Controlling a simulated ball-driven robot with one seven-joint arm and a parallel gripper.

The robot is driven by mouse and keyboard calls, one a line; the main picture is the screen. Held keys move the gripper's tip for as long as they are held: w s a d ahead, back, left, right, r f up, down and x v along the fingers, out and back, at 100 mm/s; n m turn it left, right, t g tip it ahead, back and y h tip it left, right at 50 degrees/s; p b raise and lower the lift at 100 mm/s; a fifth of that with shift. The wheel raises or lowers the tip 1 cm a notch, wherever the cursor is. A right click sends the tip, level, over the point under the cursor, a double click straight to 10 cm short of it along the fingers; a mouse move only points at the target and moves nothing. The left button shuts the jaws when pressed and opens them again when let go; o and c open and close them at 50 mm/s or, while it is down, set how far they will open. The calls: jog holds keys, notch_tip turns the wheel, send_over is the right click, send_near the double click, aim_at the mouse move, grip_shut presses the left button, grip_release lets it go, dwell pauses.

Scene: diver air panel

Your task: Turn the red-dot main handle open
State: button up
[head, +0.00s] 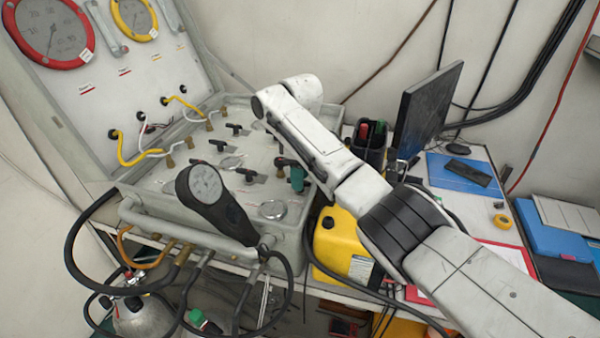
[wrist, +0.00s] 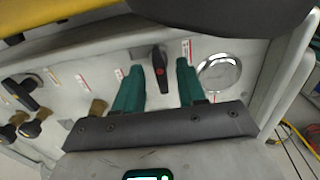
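The red-dot main handle (wrist: 160,68) is a black lever with a red dot on the pale panel, shown near the middle of the wrist view. It points nearly up and down in that picture. My gripper (wrist: 158,72) is open, with one teal finger on each side of the handle. Gaps show between handle and fingers in the picture; I cannot tell how deep the fingers reach. In the head view the teal of my gripper (head: 297,178) shows at the panel's right side, partly hidden by my arm. A black lever with a red spot (head: 283,162) is beside it.
Other black levers (wrist: 22,92) and brass fittings are at the left.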

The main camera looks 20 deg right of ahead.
grip_shut()
dwell(0.4)
